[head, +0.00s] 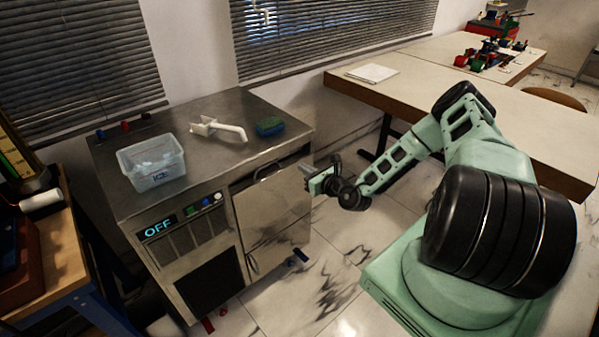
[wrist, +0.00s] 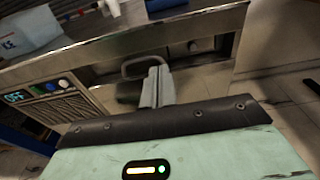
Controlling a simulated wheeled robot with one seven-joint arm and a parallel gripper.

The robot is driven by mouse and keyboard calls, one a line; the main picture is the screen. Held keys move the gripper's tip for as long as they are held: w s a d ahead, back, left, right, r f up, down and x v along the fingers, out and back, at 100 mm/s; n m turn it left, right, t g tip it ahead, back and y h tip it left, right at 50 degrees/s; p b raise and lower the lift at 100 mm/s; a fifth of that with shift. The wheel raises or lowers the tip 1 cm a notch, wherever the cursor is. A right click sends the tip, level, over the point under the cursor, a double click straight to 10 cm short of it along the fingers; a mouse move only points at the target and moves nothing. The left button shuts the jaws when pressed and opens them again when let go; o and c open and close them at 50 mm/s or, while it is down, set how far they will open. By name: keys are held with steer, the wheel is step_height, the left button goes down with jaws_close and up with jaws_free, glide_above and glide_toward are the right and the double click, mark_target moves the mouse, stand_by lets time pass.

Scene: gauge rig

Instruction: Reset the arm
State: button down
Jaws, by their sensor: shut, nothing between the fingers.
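My arm reaches leftward from its base at the right of the head view. My gripper (head: 311,178) is in front of the right side of a steel cabinet (head: 272,205), apart from it as far as I can tell. In the wrist view my gripper (wrist: 156,82) shows its fingers together, with nothing between them. A handle (wrist: 140,66) appears just behind the fingertips in that view; I cannot tell whether they touch it. The cabinet's display (head: 159,228) reads OFF.
On the cabinet top are a clear bin (head: 152,172), a white scoop (head: 218,129) and a blue-green sponge (head: 270,126). A long table (head: 440,68) stands behind my arm. A wooden bench (head: 60,270) is at left.

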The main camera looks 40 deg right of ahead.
steer(key=a+r+n+g+y, duration=0.2)
steer(key=a+r+n+y, duration=0.75)
steer(key=a, duration=0.55)
steer(key=s+a+r+n+g+y, duration=0.25)
steer(key=a+r+n+g, duration=0.2)
steer(key=a, duration=0.25)
steer(key=s+a+r+n+g+y, duration=0.25)
steer(key=s+a+n+g, duration=0.2)
steer(key=a, duration=0.35)
steer(key=s+a+r+n+g+h, duration=0.35)
steer(key=s+n+g, duration=0.2)
steer(key=s, duration=0.25)
steer(key=s+a+r+n+g+h, duration=0.2)
steer(key=s+a+n+g, duration=0.25)
steer(key=s+n, duration=0.3)
steer(key=s+d+r+n+t+h, duration=0.1)
steer(key=s+r+n+t+h, duration=0.1)
steer(key=s+n+h, duration=0.2)
steer(key=s+d+r+n+t+h, duration=0.2)
steer(key=s+r+n+h, duration=0.1)
steer(key=s+n+h, duration=0.2)
steer(key=shift+s+r+n, duration=0.25)
steer(key=shift+s+n, duration=1.1)
steer(key=shift+s, duration=0.05)
